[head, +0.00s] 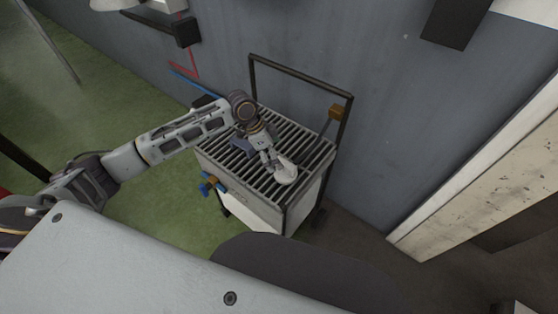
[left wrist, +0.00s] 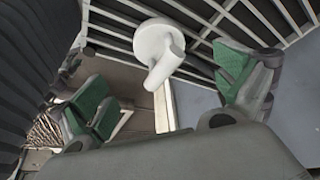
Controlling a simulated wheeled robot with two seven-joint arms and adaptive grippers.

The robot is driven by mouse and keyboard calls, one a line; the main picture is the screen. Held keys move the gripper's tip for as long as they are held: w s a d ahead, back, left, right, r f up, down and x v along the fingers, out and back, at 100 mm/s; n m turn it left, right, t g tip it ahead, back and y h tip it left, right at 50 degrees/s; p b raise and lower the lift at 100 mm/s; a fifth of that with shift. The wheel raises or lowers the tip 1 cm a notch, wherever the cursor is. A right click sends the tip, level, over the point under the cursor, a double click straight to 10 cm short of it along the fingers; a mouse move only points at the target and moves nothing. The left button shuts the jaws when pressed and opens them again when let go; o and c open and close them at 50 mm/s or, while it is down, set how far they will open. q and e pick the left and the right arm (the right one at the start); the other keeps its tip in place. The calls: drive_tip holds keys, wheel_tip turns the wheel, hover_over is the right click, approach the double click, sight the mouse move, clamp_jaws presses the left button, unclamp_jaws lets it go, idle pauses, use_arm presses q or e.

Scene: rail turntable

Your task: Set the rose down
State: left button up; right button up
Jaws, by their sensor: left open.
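The rose (head: 286,171) is a white piece with a round disc and a short tube. It is on the slatted top of a cart (head: 318,158), near the front edge. In the left wrist view the rose (left wrist: 157,48) has its disc against the dark slats and its tube pointing toward the camera. My left gripper (head: 276,163) is right at the rose. In the wrist view its green-padded fingers (left wrist: 168,92) are spread wide, one on each side of the rose, with visible gaps. The disc's underside is hidden. My right gripper is not in view.
The cart has a dark upright frame (head: 300,78) at its back, close to a grey wall (head: 385,90). A blue valve handle (head: 207,185) sticks out at its left side. Green floor (head: 110,100) lies open to the left. A pale worn panel (head: 480,170) stands at the right.

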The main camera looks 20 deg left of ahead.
use_arm(q)
drive_tip(key=shift+v, duration=1.3)
drive_tip(key=shift+d+f, duration=0.1)
